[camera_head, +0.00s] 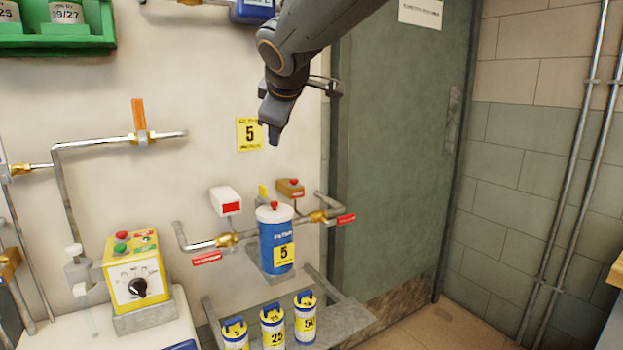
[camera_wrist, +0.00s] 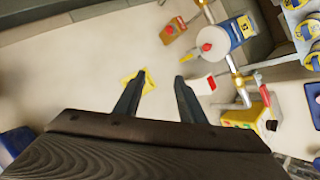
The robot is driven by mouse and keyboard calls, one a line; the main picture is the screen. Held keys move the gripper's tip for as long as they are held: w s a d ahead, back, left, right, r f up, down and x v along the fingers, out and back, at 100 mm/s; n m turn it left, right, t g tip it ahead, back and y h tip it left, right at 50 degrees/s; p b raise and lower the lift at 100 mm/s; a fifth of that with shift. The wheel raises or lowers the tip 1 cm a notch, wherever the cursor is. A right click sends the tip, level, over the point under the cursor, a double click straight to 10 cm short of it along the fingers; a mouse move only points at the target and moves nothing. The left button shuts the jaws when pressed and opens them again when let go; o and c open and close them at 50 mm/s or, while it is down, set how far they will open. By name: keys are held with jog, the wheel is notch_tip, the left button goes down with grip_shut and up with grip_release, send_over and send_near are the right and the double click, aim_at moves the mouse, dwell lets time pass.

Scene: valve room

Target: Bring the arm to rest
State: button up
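My arm (camera_head: 300,38) reaches in from the top of the head view.
Pipes with brass valves (camera_head: 227,240) flank the filter. A shelf (camera_head: 345,318) below holds several canisters (camera_head: 305,318). A yellow control box (camera_head: 138,270) stands lower left. A green bin (camera_head: 95,38) is upper left. The floor before the door (camera_head: 390,160) looks clear.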

jog(key=s+d+f+m+g+h+p, duration=0.2)
jog(key=s+d+f+m+g, duration=0.3)
jog(key=d+f, duration=0.8)
jog(key=s+d+f+m+g+p, duration=0.1)
jog(key=s+d+f+m+g, duration=0.1)
jog(key=s, duration=0.7)
jog(key=s+d+f+m+g+p, duration=0.2)
jog(key=s+d+f+m, duration=0.2)
jog(key=s+d+f, duration=0.3)
jog(key=s+d+f+m+g+p, duration=0.1)
jog(key=s+d+f+m, duration=0.3)
jog(key=s, duration=0.7)
notch_tip(320, 180, down, 3)
jog(key=shift+d+r+g, duration=0.15)
jog(key=shift+d+g, duration=0.05)
jog(key=shift+g, duration=0.2)
